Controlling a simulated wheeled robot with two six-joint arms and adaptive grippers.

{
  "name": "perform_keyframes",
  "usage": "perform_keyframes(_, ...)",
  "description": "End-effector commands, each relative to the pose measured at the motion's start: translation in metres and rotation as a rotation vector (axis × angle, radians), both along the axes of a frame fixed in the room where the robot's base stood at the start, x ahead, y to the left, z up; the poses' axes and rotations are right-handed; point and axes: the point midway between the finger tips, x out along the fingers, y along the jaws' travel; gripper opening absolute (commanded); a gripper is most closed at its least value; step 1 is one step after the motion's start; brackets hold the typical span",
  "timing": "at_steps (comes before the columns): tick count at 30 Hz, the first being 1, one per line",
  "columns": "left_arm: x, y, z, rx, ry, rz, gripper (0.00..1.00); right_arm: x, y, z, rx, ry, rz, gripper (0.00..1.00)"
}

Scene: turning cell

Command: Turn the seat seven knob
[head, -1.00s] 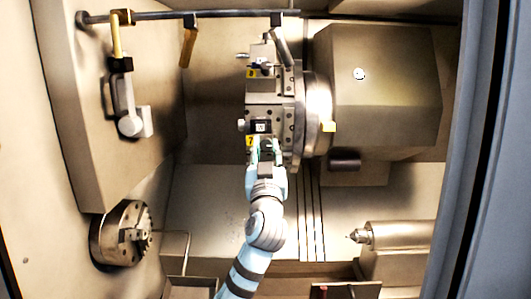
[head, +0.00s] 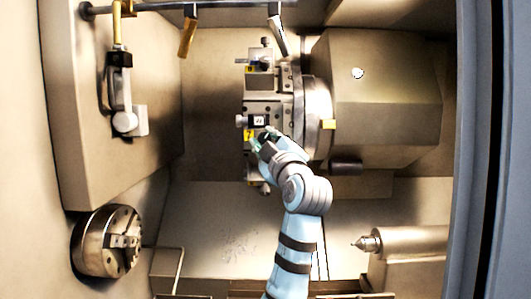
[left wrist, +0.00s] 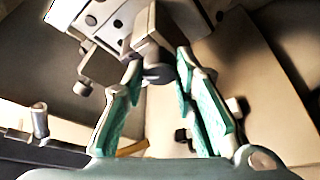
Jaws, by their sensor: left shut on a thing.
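The tool turret (head: 285,105) carries a grey block with a small dark-and-white tag (head: 258,121) and a yellow label (head: 248,135), which read 7 a second ago and is now partly covered. My left gripper (head: 262,136) is at the lower edge of this block. In the left wrist view, its green-padded fingers (left wrist: 159,62) are shut on a dark round knob (left wrist: 157,76) at the end of a grey post. The fingers hide this knob in the head view. My right gripper is in neither view.
Another knob (head: 241,121) sticks out of the block's left side. A further turret block (head: 260,62) sits above. A chuck (head: 108,241) is at lower left and a pointed tailstock (head: 400,241) at lower right. A rail (head: 150,12) crosses the top.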

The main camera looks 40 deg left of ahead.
Motion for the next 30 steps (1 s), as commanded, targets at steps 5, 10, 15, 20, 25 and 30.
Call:
perform_keyframes(5, 0.001, -0.001, 0.000, -0.135, -0.096, 0.000, 0.00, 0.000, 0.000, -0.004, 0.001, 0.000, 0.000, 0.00)
perform_keyframes(10, 0.001, -0.001, 0.002, -0.261, -0.191, 0.000, 0.00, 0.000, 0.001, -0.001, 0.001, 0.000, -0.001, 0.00)
perform_keyframes(15, 0.001, -0.001, 0.003, -0.372, -0.276, 0.000, 0.00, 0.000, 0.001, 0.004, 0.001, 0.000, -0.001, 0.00)
perform_keyframes(20, 0.001, -0.001, 0.003, -0.455, -0.337, 0.000, 0.00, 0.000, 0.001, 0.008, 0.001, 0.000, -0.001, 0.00)
perform_keyframes(25, 0.001, -0.001, 0.003, -0.514, -0.383, 0.000, 0.00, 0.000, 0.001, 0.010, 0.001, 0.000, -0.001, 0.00)
perform_keyframes(30, 0.001, -0.001, 0.003, -0.543, -0.406, -0.001, 0.00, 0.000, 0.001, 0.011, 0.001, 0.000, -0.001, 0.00)
